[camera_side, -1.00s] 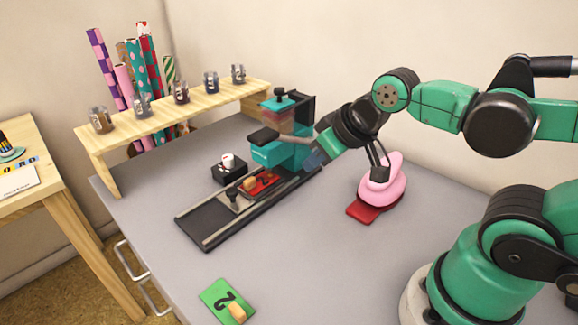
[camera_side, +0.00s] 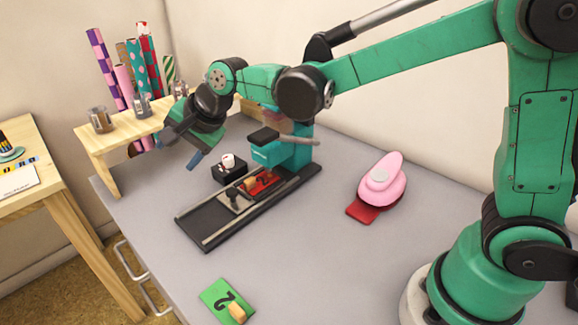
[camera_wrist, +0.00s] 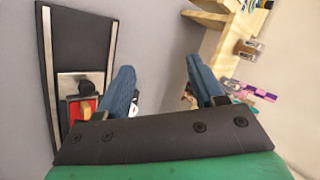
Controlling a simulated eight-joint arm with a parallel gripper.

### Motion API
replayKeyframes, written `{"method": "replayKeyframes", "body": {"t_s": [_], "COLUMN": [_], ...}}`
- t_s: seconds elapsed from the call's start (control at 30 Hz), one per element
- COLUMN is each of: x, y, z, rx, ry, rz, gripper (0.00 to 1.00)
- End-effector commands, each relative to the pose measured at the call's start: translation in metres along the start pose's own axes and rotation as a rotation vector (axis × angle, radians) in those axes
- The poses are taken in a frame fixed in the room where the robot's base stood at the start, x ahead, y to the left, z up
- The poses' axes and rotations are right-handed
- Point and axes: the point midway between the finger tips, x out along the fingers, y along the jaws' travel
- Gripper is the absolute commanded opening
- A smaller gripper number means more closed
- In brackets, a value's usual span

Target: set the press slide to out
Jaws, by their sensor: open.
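The press (camera_side: 272,153) is a teal body with a black handle, at the back end of a dark railed base (camera_side: 200,225). On the rails sits the slide, a grey metal plate (camera_side: 236,203) with a dark knob, carrying a red card marked 2 (camera_side: 264,182). The slide is around the middle of the base, close in front of the press head, with bare rail toward the lower left. It also shows at left in the wrist view (camera_wrist: 80,85). My gripper (camera_side: 180,153) is open and empty, in the air left of the press; its blue fingers show in the wrist view (camera_wrist: 160,68).
A small black box with a white top (camera_side: 229,170) stands beside the rails. A wooden shelf (camera_side: 105,137) with jars and rolls is behind. The front tabletop is mostly clear.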

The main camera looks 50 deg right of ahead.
Motion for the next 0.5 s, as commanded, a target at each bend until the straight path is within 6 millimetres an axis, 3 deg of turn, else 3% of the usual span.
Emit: {"method": "replayKeyframes", "body": {"t_s": [0.1,0.2,0.37,0.5], "x": [0.015,0.014,0.011,0.022], "y": [0.042,0.066,0.081,0.089], "z": [-0.003,-0.012,-0.021,-0.026], "rx": [-0.2,-0.3,-0.358,-0.362], "ry": [0.077,0.141,0.193,0.198], "rz": [0.304,0.487,0.614,0.626], "gripper": [0.62,0.62,0.62,0.62]}}
